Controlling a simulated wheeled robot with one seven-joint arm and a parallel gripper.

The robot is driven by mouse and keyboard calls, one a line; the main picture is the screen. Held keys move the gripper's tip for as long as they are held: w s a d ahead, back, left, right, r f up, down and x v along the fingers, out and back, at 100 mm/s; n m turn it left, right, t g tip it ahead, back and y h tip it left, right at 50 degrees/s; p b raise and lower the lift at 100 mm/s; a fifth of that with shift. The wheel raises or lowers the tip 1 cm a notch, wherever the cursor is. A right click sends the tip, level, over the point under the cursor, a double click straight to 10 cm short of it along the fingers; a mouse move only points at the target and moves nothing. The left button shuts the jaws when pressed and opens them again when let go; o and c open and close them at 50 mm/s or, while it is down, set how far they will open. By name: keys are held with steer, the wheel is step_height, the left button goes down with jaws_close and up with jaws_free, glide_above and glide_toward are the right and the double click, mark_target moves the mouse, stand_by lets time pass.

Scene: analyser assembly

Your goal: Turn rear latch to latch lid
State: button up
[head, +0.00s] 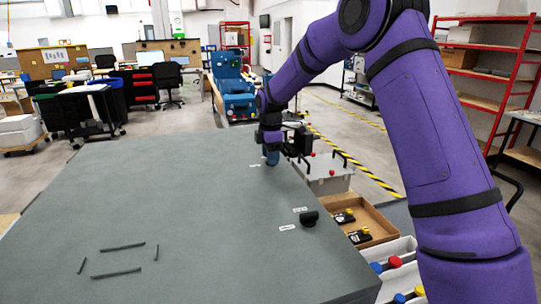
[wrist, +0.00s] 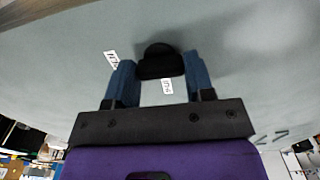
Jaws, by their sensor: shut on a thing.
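The rear latch (wrist: 160,62) is a black knob on the grey lid (head: 170,190). In the wrist view it sits between the two blue fingers of my gripper (wrist: 158,72), which are shut on it. A small white label (wrist: 111,60) lies left of the latch and another label (wrist: 167,86) lies just below it. In the head view my gripper (head: 272,157) reaches down to the lid's far right edge, and its fingers hide the rear latch there. The latch's exact turn is hard to tell.
A second black latch knob (head: 310,218) stands nearer on the lid's right edge, with two white labels beside it. Dark strips (head: 117,273) lie at lower left. Right of the lid are a wooden tray (head: 372,222), white bins (head: 402,250) and a grey case (head: 325,180).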

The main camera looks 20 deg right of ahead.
steer(key=m, duration=0.4)
steer(key=shift+m, duration=0.4)
steer(key=m, duration=0.4)
steer(key=shift+m, duration=0.3)
steer(key=m, duration=0.4)
steer(key=shift+m, duration=2.3)
steer(key=o, duration=0.9)
